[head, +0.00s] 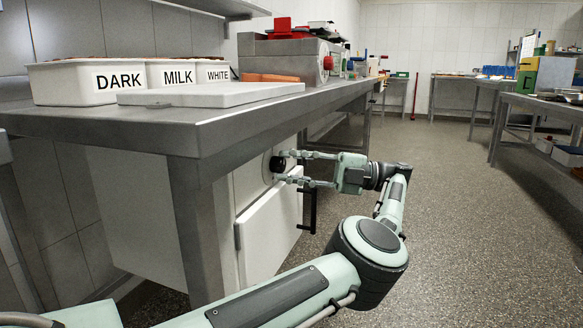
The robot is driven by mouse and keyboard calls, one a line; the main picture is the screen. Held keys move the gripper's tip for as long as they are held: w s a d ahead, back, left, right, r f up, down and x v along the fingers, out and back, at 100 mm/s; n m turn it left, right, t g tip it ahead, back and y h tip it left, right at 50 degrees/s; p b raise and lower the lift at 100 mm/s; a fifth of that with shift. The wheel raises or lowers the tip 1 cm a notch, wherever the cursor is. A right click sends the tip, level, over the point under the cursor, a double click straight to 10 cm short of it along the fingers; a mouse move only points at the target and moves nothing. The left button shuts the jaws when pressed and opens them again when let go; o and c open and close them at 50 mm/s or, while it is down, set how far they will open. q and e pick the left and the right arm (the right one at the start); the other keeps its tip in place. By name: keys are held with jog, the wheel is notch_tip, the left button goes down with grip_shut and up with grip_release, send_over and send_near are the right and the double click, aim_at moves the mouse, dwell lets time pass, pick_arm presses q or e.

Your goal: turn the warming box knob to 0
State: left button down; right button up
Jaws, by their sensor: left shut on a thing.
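The warming box (272,235) is a white cabinet under the steel table, with a black door handle (309,208) on its front. Its knob (278,164) is small, round and black, on a pale dial above the door. My left gripper (284,167) reaches in from the right side of the box and its fingers are shut on the knob. The dial marks are too small to read, so the knob's setting cannot be told. My right gripper is not in the head view.
The steel table (190,128) overhangs the box, and its leg (192,230) stands in front of the box's side. White tubs marked DARK (75,84), MILK and WHITE and a white board (210,94) are on top. The floor (460,230) to the right is clear.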

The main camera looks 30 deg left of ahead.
pick_arm(q)
jog(key=shift+n, duration=0.3)
dwell(0.4)
jog(key=c, duration=1.2)
grip_release()
jog(key=shift+o, duration=0.2)
jog(key=shift+m, duration=0.4)
